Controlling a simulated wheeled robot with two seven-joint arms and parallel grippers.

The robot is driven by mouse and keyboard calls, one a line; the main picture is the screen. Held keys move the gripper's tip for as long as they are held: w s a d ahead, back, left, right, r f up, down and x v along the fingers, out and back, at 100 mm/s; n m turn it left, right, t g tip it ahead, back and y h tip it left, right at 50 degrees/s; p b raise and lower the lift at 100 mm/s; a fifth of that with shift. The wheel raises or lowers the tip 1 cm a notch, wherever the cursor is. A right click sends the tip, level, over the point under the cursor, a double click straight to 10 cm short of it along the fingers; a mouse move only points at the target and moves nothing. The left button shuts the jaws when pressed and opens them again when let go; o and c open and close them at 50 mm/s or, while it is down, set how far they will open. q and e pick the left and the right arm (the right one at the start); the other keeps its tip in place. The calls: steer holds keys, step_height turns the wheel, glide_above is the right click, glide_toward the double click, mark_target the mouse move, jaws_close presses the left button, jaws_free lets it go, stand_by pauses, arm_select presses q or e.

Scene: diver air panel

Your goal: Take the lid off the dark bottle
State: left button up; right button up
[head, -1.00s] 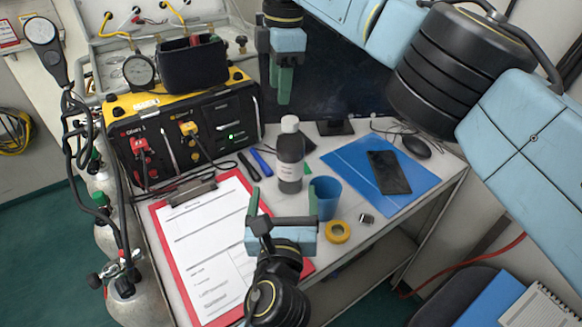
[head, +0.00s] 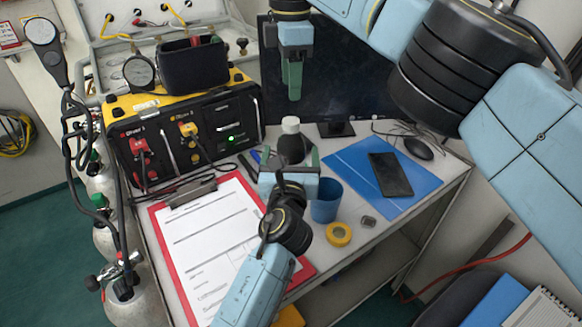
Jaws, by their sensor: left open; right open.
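The dark bottle (head: 291,146) stands upright on the table with its white lid (head: 290,125) on top. My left gripper (head: 288,160) is open at the bottle, its fingers to either side of the bottle's body in the picture; whether they touch it I cannot tell. The gripper hides the bottle's lower part. My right gripper (head: 293,80) is open and empty, pointing down above and behind the lid in the picture, in front of the dark monitor.
A blue cup (head: 326,203) stands close to the right of my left gripper. Yellow tape (head: 339,234), a small metal piece (head: 369,221) and a blue mat (head: 352,166) with a phone (head: 390,174) lie to the right. A red clipboard (head: 158,235) lies left, before the yellow-black panel (head: 150,105).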

mark_target(291, 121)
arm_select(q)
steer(key=shift+w, duration=0.3)
steer(key=shift+c, duration=0.4)
steer(key=c, duration=1.7)
jaws_close()
arm_select(e)
steer(key=m, duration=0.4)
steer(key=shift+f, duration=4)
steer(key=shift+c, duration=0.3)
